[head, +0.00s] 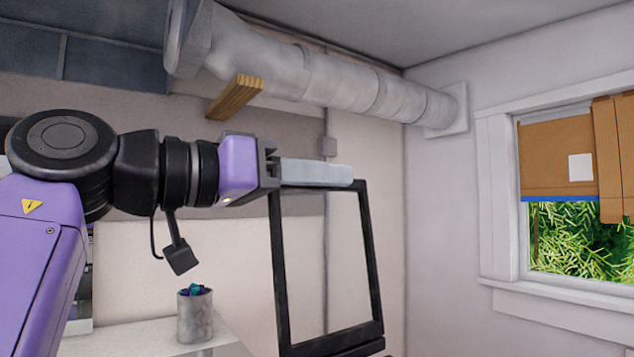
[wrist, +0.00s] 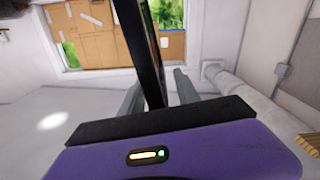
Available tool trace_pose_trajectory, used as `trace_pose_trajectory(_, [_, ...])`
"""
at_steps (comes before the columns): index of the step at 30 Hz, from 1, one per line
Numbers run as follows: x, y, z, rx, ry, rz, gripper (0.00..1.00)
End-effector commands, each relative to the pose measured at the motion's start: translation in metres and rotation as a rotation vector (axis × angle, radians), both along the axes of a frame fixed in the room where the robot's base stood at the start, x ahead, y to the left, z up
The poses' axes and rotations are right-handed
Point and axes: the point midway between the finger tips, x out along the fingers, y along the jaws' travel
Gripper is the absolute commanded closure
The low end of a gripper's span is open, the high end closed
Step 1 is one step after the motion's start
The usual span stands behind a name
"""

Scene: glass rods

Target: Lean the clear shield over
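The clear shield (head: 370,262) is a see-through pane in a dark frame, standing nearly upright at the centre of the head view. My gripper (head: 345,176) lies level across its top edge, fingers pointing right and hiding part of the top bar. In the wrist view the shield's dark frame (wrist: 150,45) runs between the two grey fingers of my gripper (wrist: 158,83). The fingers are apart, with a visible gap on the right of the frame; any contact on the left is unclear. The shield's lower edge is partly cut off in the head view.
A grey cup (head: 195,318) holding small blue and teal pieces stands on a white surface (head: 130,340) at lower left. A large duct (head: 340,85) and a wooden beam (head: 235,97) are above my gripper. A partly boarded window (head: 570,190) is at right.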

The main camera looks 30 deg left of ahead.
Motion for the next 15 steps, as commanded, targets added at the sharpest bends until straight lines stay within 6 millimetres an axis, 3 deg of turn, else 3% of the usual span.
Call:
trace_pose_trajectory(2, [-0.0001,0.0001,0.0000,0.000,0.000,0.000,0.64])
trace_pose_trajectory(6, [-0.0002,0.0002,-0.0001,0.000,0.000,0.000,0.91])
trace_pose_trajectory(8, [-0.0002,0.0002,-0.0001,0.000,0.000,0.000,1.00])
trace_pose_trajectory(15, [-0.0003,0.0002,-0.0003,0.000,0.000,0.000,1.00])
